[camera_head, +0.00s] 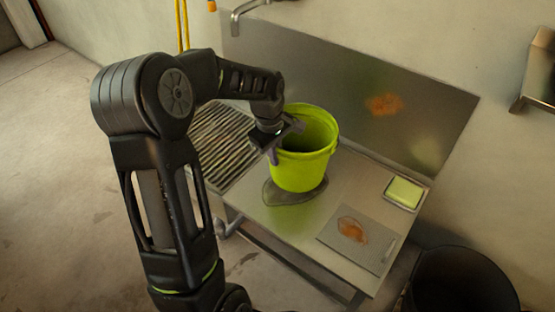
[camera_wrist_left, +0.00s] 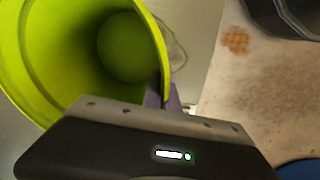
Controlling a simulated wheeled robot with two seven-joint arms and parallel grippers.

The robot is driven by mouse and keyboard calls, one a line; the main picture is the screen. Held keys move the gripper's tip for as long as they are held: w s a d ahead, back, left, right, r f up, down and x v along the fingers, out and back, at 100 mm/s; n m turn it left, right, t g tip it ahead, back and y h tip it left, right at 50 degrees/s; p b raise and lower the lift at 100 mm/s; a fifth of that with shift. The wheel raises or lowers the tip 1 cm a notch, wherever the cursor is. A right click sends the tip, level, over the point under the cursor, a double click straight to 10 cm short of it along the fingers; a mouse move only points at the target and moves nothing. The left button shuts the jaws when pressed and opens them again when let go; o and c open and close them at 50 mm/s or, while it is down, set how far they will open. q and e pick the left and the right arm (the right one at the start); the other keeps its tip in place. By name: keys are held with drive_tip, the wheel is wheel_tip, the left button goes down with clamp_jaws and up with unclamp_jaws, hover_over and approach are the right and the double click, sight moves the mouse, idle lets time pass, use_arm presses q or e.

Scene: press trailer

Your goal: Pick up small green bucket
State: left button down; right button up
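The small green bucket (camera_head: 300,168) is bright yellow-green, open at the top, over the left part of the metal counter. My left gripper (camera_head: 273,152) is at its near left rim, pointing down. In the left wrist view, the bucket (camera_wrist_left: 40,60) opens toward the camera and looks empty. The fingers (camera_wrist_left: 163,95) lie close together on both sides of its rim and look shut on it. I cannot tell for sure whether the bucket's base touches the counter. My right gripper is not in view.
The metal counter (camera_head: 290,225) has a slatted drainer (camera_head: 225,140) on its left. A grey board (camera_head: 345,240) with an orange-brown stain and a tray with a yellow-green sponge (camera_head: 404,193) are to the right. A black bin (camera_head: 460,282) stands at bottom right. A metal backsplash (camera_head: 350,90) rises behind.

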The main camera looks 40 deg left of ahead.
use_arm(q)
wheel_tip(320, 180, up, 7)
drive_tip(key=shift+f+p, duration=0.1)
drive_tip(key=shift+p, duration=0.9)
